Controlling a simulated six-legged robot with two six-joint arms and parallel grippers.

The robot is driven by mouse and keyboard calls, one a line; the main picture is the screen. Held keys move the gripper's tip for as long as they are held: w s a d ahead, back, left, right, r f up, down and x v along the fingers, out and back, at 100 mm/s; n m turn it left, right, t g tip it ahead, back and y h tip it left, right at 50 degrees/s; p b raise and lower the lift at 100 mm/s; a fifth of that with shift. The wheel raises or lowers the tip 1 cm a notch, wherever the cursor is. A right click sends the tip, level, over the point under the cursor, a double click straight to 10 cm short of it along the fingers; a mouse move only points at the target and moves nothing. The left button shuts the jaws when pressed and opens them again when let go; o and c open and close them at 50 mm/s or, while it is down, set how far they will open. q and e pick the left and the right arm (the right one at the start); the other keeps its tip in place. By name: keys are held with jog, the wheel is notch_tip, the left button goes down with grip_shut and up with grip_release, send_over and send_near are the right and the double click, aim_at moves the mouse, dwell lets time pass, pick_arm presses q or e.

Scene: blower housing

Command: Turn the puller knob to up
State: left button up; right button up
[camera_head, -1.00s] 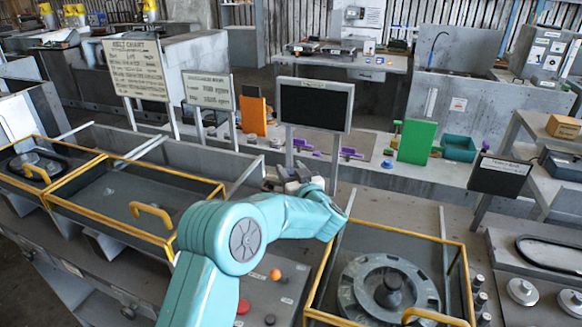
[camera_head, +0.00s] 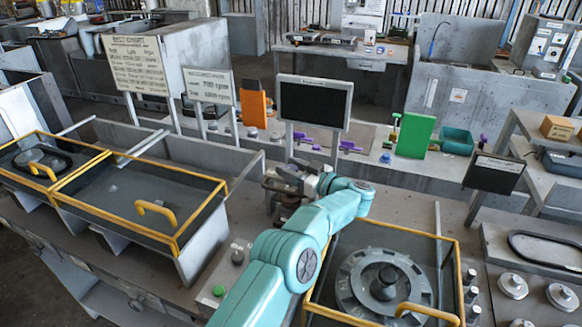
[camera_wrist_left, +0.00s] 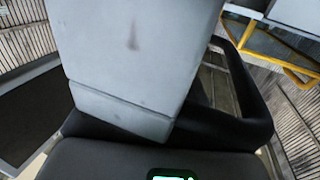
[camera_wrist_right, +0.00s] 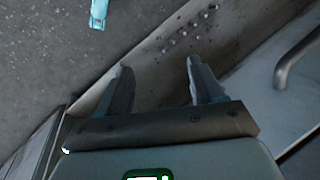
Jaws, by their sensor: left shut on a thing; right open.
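My left gripper (camera_head: 290,183) is over the bench in the middle of the head view, at a dark grey mechanism (camera_head: 272,190) behind the button panel. It is shut on a grey block-like part, which fills the middle of the left wrist view (camera_wrist_left: 140,60). This part appears to be the puller knob, but its marks and pointing direction are hidden. A black curved piece (camera_wrist_left: 245,105) shows beside the block. My right gripper (camera_wrist_right: 155,85) is open and empty in the right wrist view, with both fingers apart.
A yellow-framed bay with a round grey housing (camera_head: 385,285) is at the right front. Yellow-handled covers (camera_head: 155,208) are at left. A black screen (camera_head: 313,104) stands behind the gripper. A green button (camera_head: 219,290) and a dark knob (camera_head: 238,256) sit on the panel left of my arm.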

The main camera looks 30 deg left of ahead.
pick_arm(q)
jog(key=shift+r, duration=0.25)
jog(key=o, duration=1)
jog(key=shift+s, duration=0.1)
jog(key=shift+f, duration=0.1)
notch_tip(320, 180, up, 5)
jog(key=shift+b, duration=0.35)
notch_tip(320, 180, up, 7)
jog(key=p, duration=0.2)
notch_tip(320, 180, up, 8)
jog(key=p, duration=0.7)
send_over(291, 168)
jog(key=shift+b, duration=0.3)
